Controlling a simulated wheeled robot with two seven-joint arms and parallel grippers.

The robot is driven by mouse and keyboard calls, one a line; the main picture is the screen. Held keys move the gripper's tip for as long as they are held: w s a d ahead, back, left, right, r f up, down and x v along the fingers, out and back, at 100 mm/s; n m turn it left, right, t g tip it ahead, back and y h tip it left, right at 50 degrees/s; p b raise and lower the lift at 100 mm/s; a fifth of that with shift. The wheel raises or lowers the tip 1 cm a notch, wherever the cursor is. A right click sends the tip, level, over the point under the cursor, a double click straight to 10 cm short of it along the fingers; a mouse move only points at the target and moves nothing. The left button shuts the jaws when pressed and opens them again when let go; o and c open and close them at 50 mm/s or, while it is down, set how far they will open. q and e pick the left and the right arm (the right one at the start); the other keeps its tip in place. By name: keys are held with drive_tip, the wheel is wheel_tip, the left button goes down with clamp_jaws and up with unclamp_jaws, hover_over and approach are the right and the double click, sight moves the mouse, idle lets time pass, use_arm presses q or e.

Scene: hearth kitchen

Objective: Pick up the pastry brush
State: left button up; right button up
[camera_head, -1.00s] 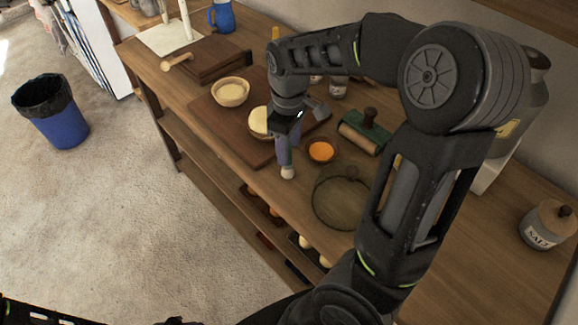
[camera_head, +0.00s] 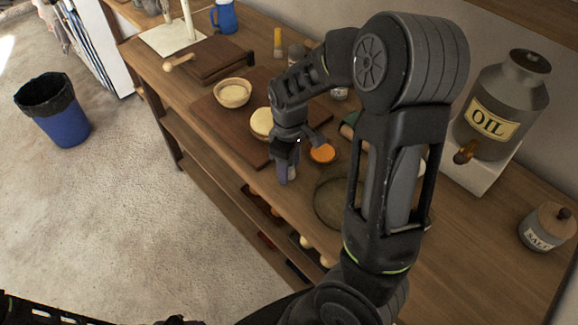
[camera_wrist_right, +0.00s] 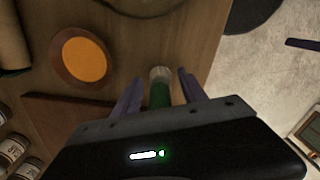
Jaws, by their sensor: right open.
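The pastry brush (camera_wrist_right: 160,90) shows in the right wrist view, with a green handle and a pale end. It lies between the two purple fingers of my right gripper (camera_wrist_right: 160,80), with a gap on each side. The gripper's body hides the rest of the handle. In the head view my right gripper (camera_head: 286,168) points down near the table's front edge, just in front of the board. There the fingers hide most of the brush. My left gripper is not in view.
An orange-filled bowl (camera_head: 322,153) stands close beside the right gripper, and a round sieve-like thing (camera_head: 330,200) lies to its right. The wooden board (camera_head: 215,117) with a bowl (camera_head: 233,93) is behind. An oil can (camera_head: 500,105) and a salt jar (camera_head: 546,228) stand at right.

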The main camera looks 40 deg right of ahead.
idle(0.6)
clamp_jaws()
idle(0.3)
